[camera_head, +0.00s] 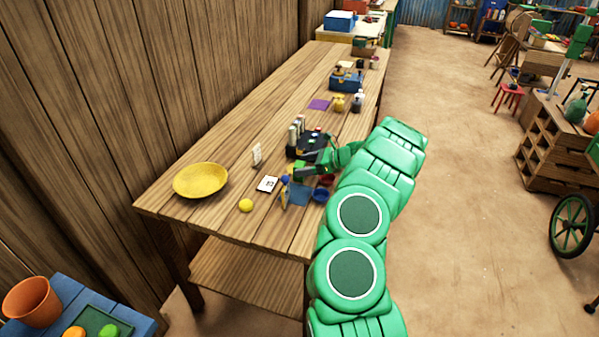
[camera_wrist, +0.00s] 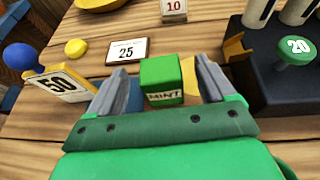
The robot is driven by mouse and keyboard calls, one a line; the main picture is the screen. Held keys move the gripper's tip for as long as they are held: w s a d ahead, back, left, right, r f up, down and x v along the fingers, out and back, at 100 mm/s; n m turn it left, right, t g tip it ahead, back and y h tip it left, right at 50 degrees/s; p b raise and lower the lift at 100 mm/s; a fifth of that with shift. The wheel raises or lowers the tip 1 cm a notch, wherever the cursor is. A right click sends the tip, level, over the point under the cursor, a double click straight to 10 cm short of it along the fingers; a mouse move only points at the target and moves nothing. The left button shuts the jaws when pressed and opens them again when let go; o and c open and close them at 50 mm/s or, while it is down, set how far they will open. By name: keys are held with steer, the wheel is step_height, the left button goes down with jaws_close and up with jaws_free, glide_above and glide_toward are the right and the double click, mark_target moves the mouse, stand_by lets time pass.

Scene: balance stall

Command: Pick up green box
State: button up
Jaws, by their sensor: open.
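The green box (camera_wrist: 161,77) has a white label reading "MINT" and shows in the wrist view between the two fingers of my gripper (camera_wrist: 162,92). The fingers stand apart, one on each side of it. I cannot tell whether either finger touches it. In the head view the green box (camera_head: 299,166) is a small green patch beside my gripper (camera_head: 308,174), partly hidden by my arm.
A card marked 25 (camera_wrist: 126,51) lies behind the box. A yellow piece marked 50 (camera_wrist: 60,85) and a blue ball (camera_wrist: 20,56) are at left. A dark stand (camera_wrist: 272,85) with a green knob marked 20 (camera_wrist: 294,50) is at right. A yellow bowl (camera_head: 201,180) sits farther left.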

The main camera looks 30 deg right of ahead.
mark_target(301, 164)
steer(key=shift+x, duration=0.8)
steer(key=c, duration=1.1)
steer(key=shift+r, duration=0.45)
step_height(301, 164, up, 2)
steer(key=shift+r, duration=0.2)
steer(key=s+a+r, duration=0.1)
steer(key=s+r, duration=0.2)
steer(key=s, duration=0.1)
steer(key=s+a+r, duration=0.2)
steer(key=s+r, duration=0.1)
steer(key=s, duration=0.1)
steer(key=s+a+r, duration=0.1)
steer(key=s+r, duration=0.2)
steer(key=s, duration=0.2)
steer(key=shift+s+a+r, duration=0.15)
steer(key=shift+a+r, duration=0.05)
steer(key=shift+r, duration=0.1)
